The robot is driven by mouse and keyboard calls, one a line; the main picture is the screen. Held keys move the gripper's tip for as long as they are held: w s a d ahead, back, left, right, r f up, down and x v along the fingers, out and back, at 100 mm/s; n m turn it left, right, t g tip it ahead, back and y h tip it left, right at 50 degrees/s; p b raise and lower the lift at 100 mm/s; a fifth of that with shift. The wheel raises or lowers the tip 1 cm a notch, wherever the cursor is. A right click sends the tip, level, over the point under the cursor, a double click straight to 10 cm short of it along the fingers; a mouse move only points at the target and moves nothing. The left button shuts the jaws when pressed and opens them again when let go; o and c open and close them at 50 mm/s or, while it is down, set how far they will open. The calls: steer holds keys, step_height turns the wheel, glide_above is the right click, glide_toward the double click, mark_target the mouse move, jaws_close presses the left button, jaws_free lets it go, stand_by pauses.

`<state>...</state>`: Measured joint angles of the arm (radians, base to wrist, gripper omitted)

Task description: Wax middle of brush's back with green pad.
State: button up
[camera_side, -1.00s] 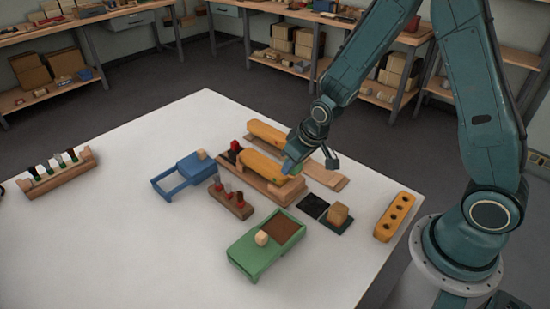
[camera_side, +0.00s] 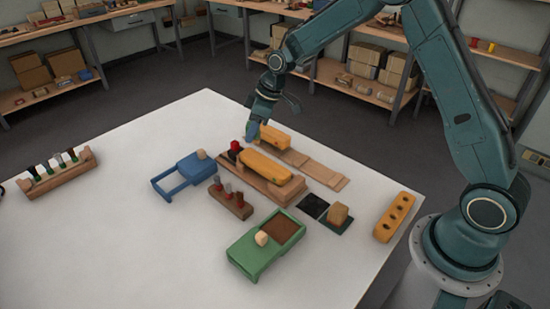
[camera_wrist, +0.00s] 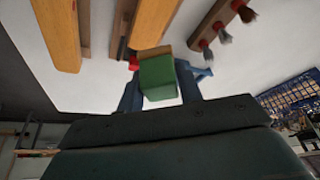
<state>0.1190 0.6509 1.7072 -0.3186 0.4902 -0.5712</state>
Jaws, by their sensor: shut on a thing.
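The brush, a long yellow-orange block (camera_side: 264,167), lies in a wooden fixture with a red part at its left end. In the wrist view the brush (camera_wrist: 155,22) runs away beyond the pad. My gripper (camera_side: 253,132) is raised near the left end of the brush, past its middle. In the wrist view my gripper (camera_wrist: 158,88) is shut on the green pad (camera_wrist: 158,77). The pad overlaps the near end of the brush in that view; I cannot tell whether they touch. The pad is not clearly visible in the side view.
A second yellow block (camera_side: 272,137) lies on a plank behind the brush. A blue tray (camera_side: 172,187), a small tuft rack (camera_side: 230,203) and a green tray (camera_side: 252,257) stand in front. A yellow holed block (camera_side: 395,217) is at right.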

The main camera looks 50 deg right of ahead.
mark_target(247, 155)
steer(key=shift+w+d+r+n, duration=0.25)
steer(key=shift+w+r+n, duration=0.4)
steer(key=shift+w+n, duration=0.2)
steer(key=shift+f, duration=0.1)
steer(key=shift+f, duration=3.65)
steer(key=shift+s+f, duration=0.25)
steer(key=shift+s, duration=5.05)
steer(key=shift+w, duration=5.3)
steer(key=shift+r, duration=4.05)
